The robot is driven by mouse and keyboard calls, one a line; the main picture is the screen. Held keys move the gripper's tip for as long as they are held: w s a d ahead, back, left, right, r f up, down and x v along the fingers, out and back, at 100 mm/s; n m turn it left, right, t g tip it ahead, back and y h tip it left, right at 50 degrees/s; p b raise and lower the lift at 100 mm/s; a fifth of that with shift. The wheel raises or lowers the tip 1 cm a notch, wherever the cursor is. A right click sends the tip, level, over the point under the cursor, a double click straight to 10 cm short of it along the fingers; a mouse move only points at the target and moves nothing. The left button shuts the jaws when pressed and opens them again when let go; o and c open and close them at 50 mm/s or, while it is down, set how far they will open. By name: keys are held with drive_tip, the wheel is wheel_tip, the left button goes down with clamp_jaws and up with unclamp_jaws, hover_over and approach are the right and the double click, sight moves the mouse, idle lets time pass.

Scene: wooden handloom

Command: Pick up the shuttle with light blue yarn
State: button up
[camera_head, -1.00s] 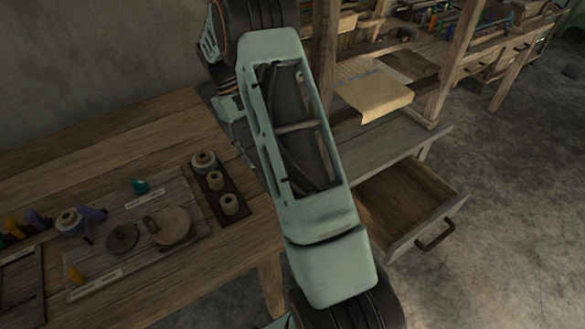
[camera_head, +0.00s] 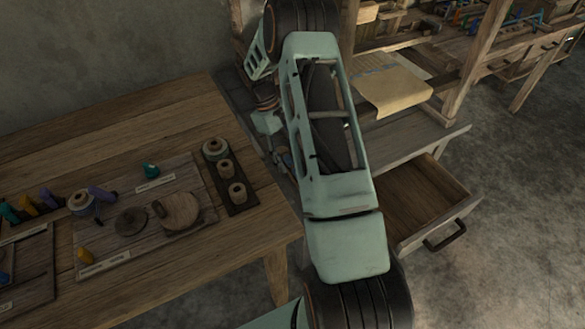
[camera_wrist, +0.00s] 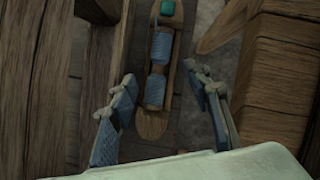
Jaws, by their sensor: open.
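In the wrist view, the wooden shuttle (camera_wrist: 149,125) holds light blue yarn (camera_wrist: 156,88) in its slot, with a teal piece (camera_wrist: 167,7) near its far end. It lies lengthwise, running from the top edge down to a rounded near end. My gripper (camera_wrist: 157,80) is open, with one finger to the left of the shuttle and one to the right. Neither finger visibly touches it, and the height between them is hard to tell.
Wooden beams flank the shuttle closely in the wrist view (camera_wrist: 285,80). In the head view, an open drawer (camera_head: 458,210) juts out at the right. The wooden table (camera_head: 120,95) at left carries spools (camera_head: 226,168), a board (camera_head: 185,235) and several small coloured items.

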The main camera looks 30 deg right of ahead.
drive_tip(key=shift+x, duration=1.1)
clamp_jaws()
